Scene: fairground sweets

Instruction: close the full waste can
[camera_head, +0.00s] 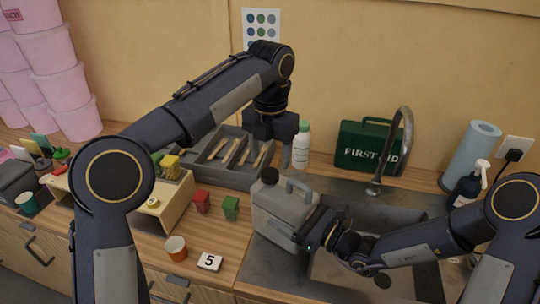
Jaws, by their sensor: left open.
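A grey waste can (279,217) with a moulded handle stands upright at the left edge of the sink area. A black cap (269,175) shows at its top left; I cannot tell whether it is screwed tight. My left gripper (271,138) points down, open, behind and above the can, over the grey divided tray; it is apart from the can. My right gripper (312,236) is at the can's lower right side, touching or very close to it. Its fingers are partly hidden, so its grip is unclear.
The divided tray (206,177) holds wooden utensils. A white bottle (301,146) with a green cap and a green first aid box (362,147) stand behind the can. The tap (402,140) rises at the sink. Small red and green boxes, an orange cup (176,248) and a number 5 card (210,261) lie left.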

